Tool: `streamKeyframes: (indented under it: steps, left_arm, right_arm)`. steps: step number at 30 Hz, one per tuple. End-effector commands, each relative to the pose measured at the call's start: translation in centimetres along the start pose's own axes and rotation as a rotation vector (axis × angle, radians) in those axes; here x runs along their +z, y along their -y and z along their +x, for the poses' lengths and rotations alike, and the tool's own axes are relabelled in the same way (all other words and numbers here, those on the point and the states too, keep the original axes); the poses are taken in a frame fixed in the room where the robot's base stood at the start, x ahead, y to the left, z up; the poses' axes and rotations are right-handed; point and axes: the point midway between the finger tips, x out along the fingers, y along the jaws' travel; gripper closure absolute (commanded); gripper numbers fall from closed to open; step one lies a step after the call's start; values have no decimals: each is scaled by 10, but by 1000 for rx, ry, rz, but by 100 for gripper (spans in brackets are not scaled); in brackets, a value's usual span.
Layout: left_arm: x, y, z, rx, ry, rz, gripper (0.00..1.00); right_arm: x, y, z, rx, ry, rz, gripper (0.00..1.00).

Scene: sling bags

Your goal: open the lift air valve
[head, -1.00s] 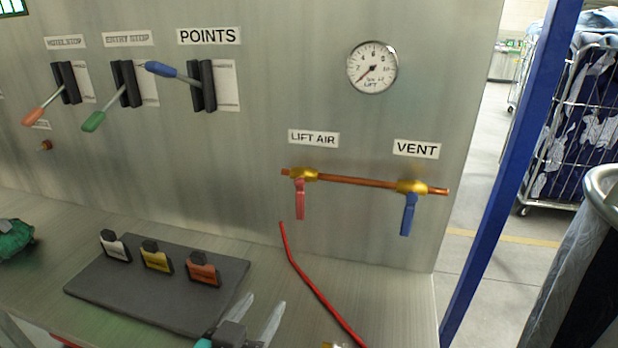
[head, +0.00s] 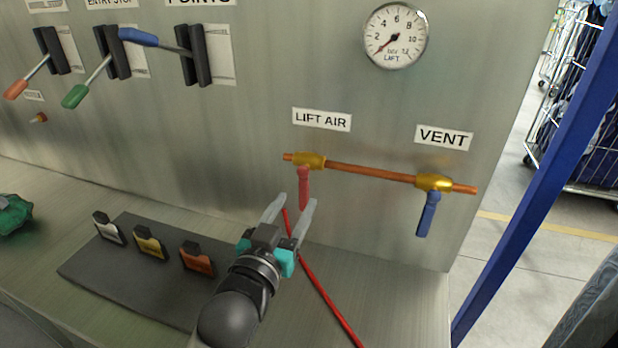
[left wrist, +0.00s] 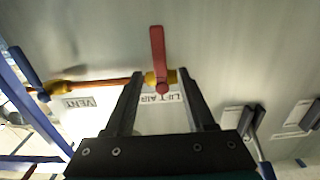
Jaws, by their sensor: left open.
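The lift air valve (head: 310,160) is a brass body on a copper pipe with a red handle (head: 304,188) hanging straight down, under the LIFT AIR label (head: 321,120). My left gripper (head: 292,212) is open, with its fingers pointing up at the panel just below and around the lower end of the red handle. In the left wrist view the red handle (left wrist: 158,55) shows upside down, beyond and between the open fingers (left wrist: 158,88). I cannot tell whether they touch it. The gauge (head: 396,36) above has its needle near the low end. My right gripper is not in view.
The vent valve (head: 434,183) with a blue handle (head: 427,215) hanging down is on the same pipe to the right. A red rod or hose (head: 325,295) lies behind my gripper. A dark board with several tags (head: 120,275) lies on the bench. A blue post (head: 530,190) stands at the right.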

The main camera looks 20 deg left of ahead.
Motion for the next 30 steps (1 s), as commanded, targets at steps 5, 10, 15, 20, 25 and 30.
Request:
streamKeyframes:
  steps: [5, 10, 15, 20, 25, 30]
  left_arm:
    - [-1, 0, 28, 1, -2, 0, 45]
    - [0, 0, 53, 0, -1, 0, 45]
    - [0, 0, 73, 1, -1, -1, 45]
    - [0, 0, 84, 1, 0, -1, 45]
    - [0, 0, 88, 1, 0, -1, 45]
    - [0, 0, 88, 1, 0, -1, 45]
  right_arm:
    - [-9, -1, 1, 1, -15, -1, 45]
    - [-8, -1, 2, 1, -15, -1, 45]
    - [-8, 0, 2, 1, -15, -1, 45]
    - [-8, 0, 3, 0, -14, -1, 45]
    - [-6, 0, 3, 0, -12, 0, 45]
    - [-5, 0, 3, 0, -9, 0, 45]
